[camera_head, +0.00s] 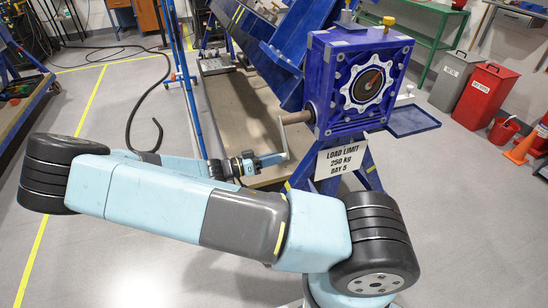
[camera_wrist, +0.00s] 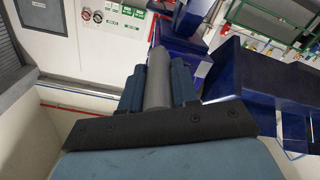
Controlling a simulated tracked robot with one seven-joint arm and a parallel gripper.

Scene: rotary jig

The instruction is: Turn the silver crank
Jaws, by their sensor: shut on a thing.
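The silver crank (camera_head: 284,137) sticks out from the left side of the blue gearbox (camera_head: 335,110). Its arm hangs down from the shaft, slightly tilted, with the handle at the lower end. My gripper (camera_head: 264,160) is at that lower end, left of the sign. In the wrist view, the grey cylindrical handle (camera_wrist: 158,80) lies lengthwise between my two blue fingers, which are shut on it. The fingers hide part of the handle.
A load limit sign (camera_head: 340,159) hangs below the gearbox, close to my gripper. A blue tray (camera_head: 413,121) juts out at right. A blue beam (camera_head: 290,60) stands behind the crank. Floor at left is open.

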